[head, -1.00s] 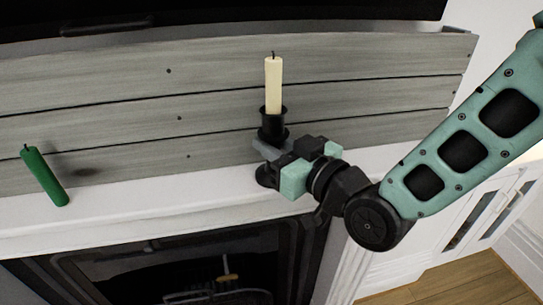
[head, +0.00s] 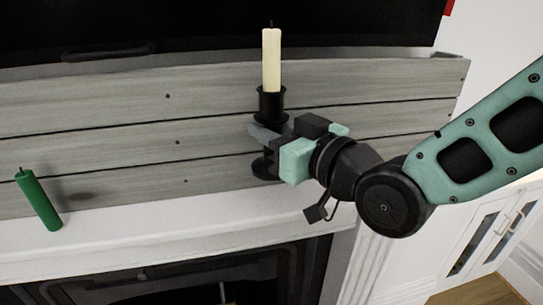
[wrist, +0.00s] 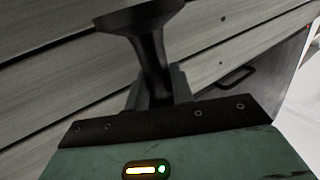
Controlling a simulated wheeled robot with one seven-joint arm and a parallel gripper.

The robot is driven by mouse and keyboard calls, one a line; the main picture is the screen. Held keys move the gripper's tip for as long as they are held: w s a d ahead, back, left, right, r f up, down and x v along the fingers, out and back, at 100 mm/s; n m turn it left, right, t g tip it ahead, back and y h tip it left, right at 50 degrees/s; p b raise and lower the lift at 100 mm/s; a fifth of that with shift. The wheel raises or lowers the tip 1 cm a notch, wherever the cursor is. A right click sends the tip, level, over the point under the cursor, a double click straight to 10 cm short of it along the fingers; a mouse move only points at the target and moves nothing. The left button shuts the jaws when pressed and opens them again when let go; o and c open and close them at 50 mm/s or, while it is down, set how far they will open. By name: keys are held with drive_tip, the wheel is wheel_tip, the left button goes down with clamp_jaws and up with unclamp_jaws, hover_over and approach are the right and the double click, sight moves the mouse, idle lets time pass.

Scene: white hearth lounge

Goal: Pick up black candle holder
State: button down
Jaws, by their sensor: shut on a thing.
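The black candle holder (head: 271,104) stands upright in front of the grey plank wall, with a cream candle (head: 271,60) in its cup. My gripper (head: 266,138) is shut on the holder's stem, between the cup and the base. The base shows below the jaws, and in the head view it appears raised above the mantel. In the wrist view the holder's dark stem (wrist: 152,62) rises from between the fingers, and the underside of the wider part is cut off at the top.
A green candle (head: 39,201) stands tilted in the picture on the white mantel (head: 150,225) at the left. A dark screen (head: 200,25) hangs above. The dark fireplace (head: 220,270) opens below. The mantel between the green candle and my gripper is clear.

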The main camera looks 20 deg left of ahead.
wheel_tip(320, 180, up, 21)
drive_tip(key=shift+f, duration=0.1)
drive_tip(key=shift+d, duration=0.1)
